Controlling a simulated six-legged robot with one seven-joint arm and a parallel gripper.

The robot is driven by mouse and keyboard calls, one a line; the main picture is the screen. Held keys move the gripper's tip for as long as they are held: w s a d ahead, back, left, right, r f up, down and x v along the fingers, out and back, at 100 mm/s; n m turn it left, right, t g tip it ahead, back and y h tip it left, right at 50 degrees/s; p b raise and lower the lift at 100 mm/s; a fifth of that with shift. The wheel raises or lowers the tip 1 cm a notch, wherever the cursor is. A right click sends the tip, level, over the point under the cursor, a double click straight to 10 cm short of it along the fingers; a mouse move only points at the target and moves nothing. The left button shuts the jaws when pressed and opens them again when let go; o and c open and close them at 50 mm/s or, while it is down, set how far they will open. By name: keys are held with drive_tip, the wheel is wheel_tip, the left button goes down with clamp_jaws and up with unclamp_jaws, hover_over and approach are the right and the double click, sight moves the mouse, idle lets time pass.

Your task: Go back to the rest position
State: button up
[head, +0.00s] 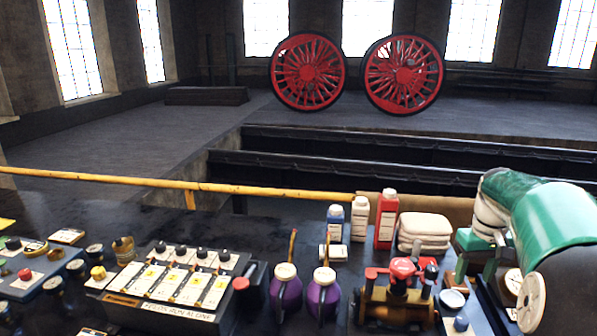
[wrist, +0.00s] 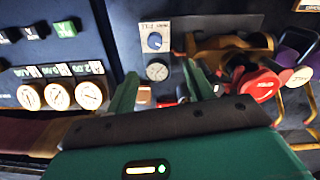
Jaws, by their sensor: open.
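My gripper (wrist: 160,85) is open in the wrist view, with its two green fingers apart and nothing visible between them. Beyond the fingers are a small round gauge (wrist: 157,70) and a blue knob (wrist: 154,41) on a white plate. In the head view my green arm reaches in from the right edge and bends down over the right end of the bench. The fingertips are hard to make out there. A brass valve assembly (head: 396,303) with red handles stands left of the arm; its red handwheel (wrist: 258,85) shows right of the fingers in the wrist view.
Two purple oil cans (head: 285,289) and a switch box (head: 168,285) stand on the dark bench. Bottles (head: 387,220) and folded cloths (head: 424,232) line its back near the arm. A yellow rail (head: 270,190) runs behind. Two red wheels (head: 308,73) stand beyond the pit.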

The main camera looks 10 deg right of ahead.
drive_tip(key=s+a+r+t, duration=0.15)
drive_tip(key=a+r, duration=0.25)
drive_tip(key=a, duration=0.7)
drive_tip(key=s+a+f+n+t, duration=0.1)
drive_tip(key=s+a+f+t, duration=0.2)
drive_tip(key=s+a, duration=1.2)
drive_tip(key=a+t, duration=0.1)
drive_tip(key=a, duration=0.3)
